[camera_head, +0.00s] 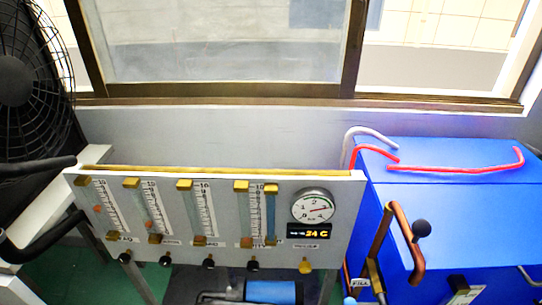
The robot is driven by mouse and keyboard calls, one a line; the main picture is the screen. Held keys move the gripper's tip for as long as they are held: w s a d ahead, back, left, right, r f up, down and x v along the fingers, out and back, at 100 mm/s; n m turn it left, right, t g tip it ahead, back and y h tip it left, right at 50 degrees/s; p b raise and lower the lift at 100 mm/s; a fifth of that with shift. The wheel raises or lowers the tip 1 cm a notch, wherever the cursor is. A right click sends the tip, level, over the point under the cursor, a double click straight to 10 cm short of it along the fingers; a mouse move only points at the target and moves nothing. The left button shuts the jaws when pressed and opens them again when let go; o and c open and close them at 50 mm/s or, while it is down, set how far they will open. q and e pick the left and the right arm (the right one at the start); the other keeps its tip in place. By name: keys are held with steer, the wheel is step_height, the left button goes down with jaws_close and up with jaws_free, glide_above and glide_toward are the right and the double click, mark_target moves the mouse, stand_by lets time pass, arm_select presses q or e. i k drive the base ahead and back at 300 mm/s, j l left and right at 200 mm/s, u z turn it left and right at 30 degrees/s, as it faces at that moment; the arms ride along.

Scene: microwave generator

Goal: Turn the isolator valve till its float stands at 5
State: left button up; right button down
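A grey flow panel (140,205) stands at the front left with several upright scaled tubes. Small black valve knobs (208,262) sit in a row along its lower edge, with a yellow knob (305,266) at the right end. The labels above the knobs are too small to read surely, so I cannot tell which is the isolator valve. An orange float (97,208) shows in the leftmost tube, and another (146,225) sits low in the second tube. Floats in the other tubes are not clear. Neither gripper is in view.
A round gauge (313,206) and a lit display (309,231) are on the panel's right. A blue cabinet (460,215) with red pipes and a copper-coloured lever (405,235) stands right. A black fan (30,85) is far left; a window (225,45) is behind.

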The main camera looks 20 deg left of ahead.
mark_target(165, 261)
steer(key=u, duration=1.4)
